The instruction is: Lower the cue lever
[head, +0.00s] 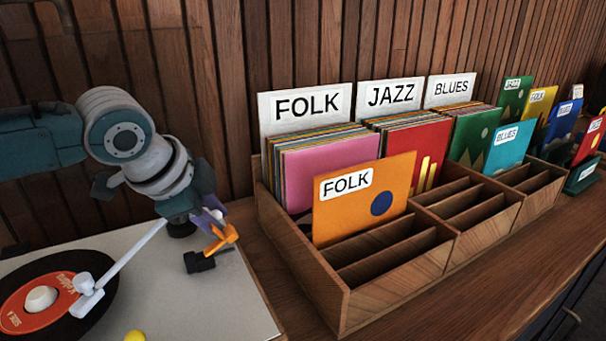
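The turntable (190,310) stands at the lower left with a black record (97,262) with a red label on it. A pale tonearm (135,255) reaches over the record; its white head (87,298) is at the record's right part, and I cannot tell whether it touches. A small orange lever (222,238), apparently the cue lever, sticks up at a tilt by a black block (200,262) at the turntable's back right. My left gripper (185,226) points down just left of the lever, over the tonearm's rear end. My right gripper is out of view.
A wooden record crate (345,300) with FOLK, JAZZ and BLUES dividers stands close to the right of the turntable. An orange FOLK sleeve (364,197) leans in it. A slatted wood wall (225,80) is behind. A yellow knob-like thing (134,336) shows at the bottom edge.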

